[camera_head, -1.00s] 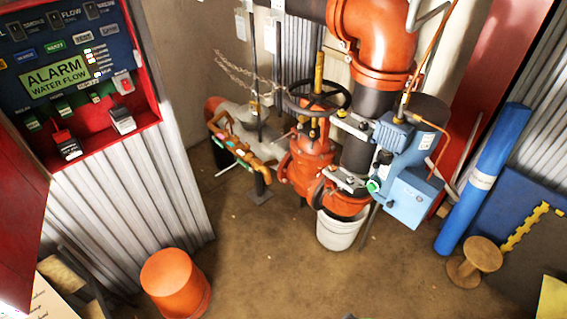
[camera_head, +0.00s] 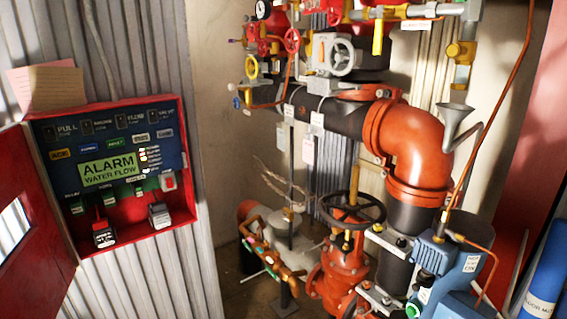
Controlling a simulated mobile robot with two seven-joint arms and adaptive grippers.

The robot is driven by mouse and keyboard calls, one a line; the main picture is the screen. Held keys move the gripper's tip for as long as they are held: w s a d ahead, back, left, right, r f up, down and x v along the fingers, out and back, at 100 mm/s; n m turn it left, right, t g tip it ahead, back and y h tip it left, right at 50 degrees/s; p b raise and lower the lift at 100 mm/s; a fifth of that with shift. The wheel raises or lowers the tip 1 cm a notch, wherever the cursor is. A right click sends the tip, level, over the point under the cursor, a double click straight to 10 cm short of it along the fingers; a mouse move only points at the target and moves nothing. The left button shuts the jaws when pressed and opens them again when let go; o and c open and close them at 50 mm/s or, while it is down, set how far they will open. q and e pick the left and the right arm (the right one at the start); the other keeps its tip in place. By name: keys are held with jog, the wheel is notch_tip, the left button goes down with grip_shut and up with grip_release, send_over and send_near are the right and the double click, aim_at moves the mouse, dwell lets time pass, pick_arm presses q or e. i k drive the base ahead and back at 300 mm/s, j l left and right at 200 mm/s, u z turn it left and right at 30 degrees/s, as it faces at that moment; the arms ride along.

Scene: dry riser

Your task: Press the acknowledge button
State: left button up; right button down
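A red alarm panel box (camera_head: 183,213) is mounted on the corrugated wall at the left, with its red door (camera_head: 35,240) swung open to the left. Its dark blue face has a green display (camera_head: 108,170) reading "ALARM WATER FLOW". Above the display runs a row of small buttons: orange (camera_head: 61,154), blue (camera_head: 88,148), green (camera_head: 115,142) and two pale ones (camera_head: 152,135). Their lettering is too small to tell which is acknowledge. Lit indicators (camera_head: 149,158) sit right of the display. Neither of my grippers is in view.
Black-and-red plug-like parts sit in the box's lower part. Right of the panel stand a large orange pipe elbow (camera_head: 408,145), a black handwheel (camera_head: 351,208) and a blue pump unit (camera_head: 447,262). A note (camera_head: 46,88) is on the wall above the box. The space before the panel looks clear.

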aim_at(65, 152)
jog(key=u, duration=1.3)
jog(key=i+l, duration=0.65)
jog(key=l, duration=0.2)
jog(key=i+l+u, duration=0.1)
jog(key=i+l, duration=0.5)
jog(key=l, duration=0.25)
